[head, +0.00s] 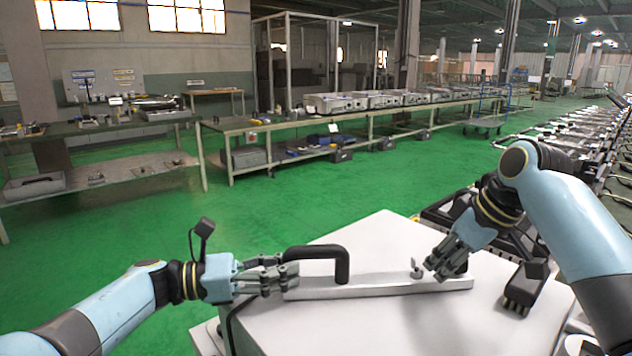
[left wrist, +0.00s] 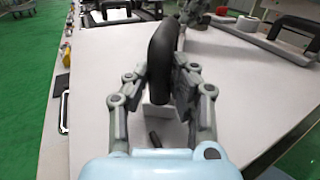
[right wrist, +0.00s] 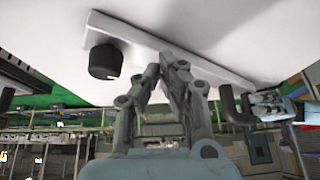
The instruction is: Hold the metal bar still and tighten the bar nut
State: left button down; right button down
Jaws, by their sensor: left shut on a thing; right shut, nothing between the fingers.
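The metal bar (head: 375,285) lies flat on the white surface, with a black curved handle (head: 325,250) at its left end. My left gripper (head: 292,276) is shut on this handle; in the left wrist view the handle (left wrist: 162,65) stands between its fingers. A small grey upright piece, apparently the bar nut (head: 416,268), stands on the bar. My right gripper (head: 435,273) is shut and empty just right of it, close to the bar. In the right wrist view its fingertips (right wrist: 167,62) meet over the bar (right wrist: 135,37); the nut is hidden there.
A black knob (right wrist: 105,61) stands by the bar's right end. The white surface (head: 375,235) is mostly clear around the bar. Black handled parts (head: 525,285) lie at its right edge. Workbenches (head: 350,125) stand farther back across the green floor.

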jog(key=shift+s+a, duration=0.3)
jog(key=shift+s, duration=0.15)
jog(key=shift+a, duration=0.1)
jog(key=shift+s+a, duration=0.4)
jog(key=shift+a, duration=0.25)
jog(key=shift+s+d, duration=0.1)
jog(key=shift+d, duration=0.05)
dwell(0.4)
jog(key=shift+s+d, duration=0.1)
jog(key=shift+s, duration=0.15)
notch_tip(320, 180, up, 6)
jog(key=shift+w, duration=0.2)
